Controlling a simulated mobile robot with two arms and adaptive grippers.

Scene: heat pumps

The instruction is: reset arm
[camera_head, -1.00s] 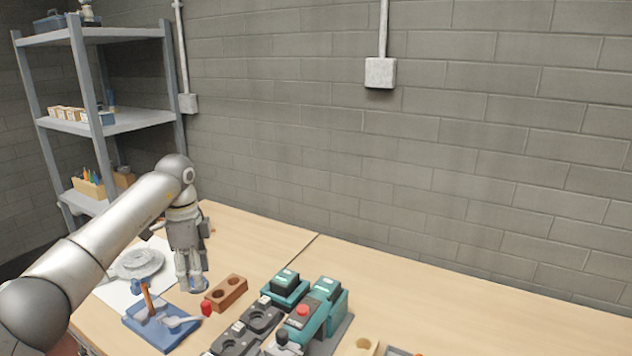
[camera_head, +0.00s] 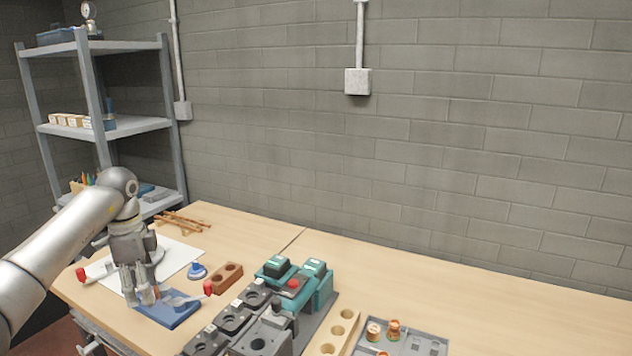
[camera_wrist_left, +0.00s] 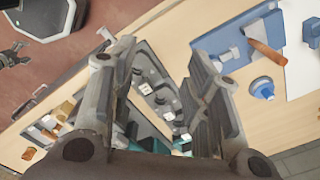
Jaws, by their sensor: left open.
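My left gripper (camera_head: 141,290) hangs from my silver arm at the left, pointing down above the blue holder (camera_head: 175,316) on the workbench. Its two fingers stand apart, and nothing shows between them in the left wrist view (camera_wrist_left: 160,85). The gripper hides part of the holder, so I cannot tell whether they touch. The holder also shows in the wrist view (camera_wrist_left: 233,45), with an orange-brown handle (camera_wrist_left: 266,52) on it.
Right of the gripper are a blue round piece (camera_head: 197,272), a brown block with holes (camera_head: 226,279), black fixtures (camera_head: 233,318) and teal devices (camera_head: 318,290). A wooden holed strip (camera_head: 333,333) and grey tray (camera_head: 420,345) lie further right. Shelves (camera_head: 140,127) stand behind left.

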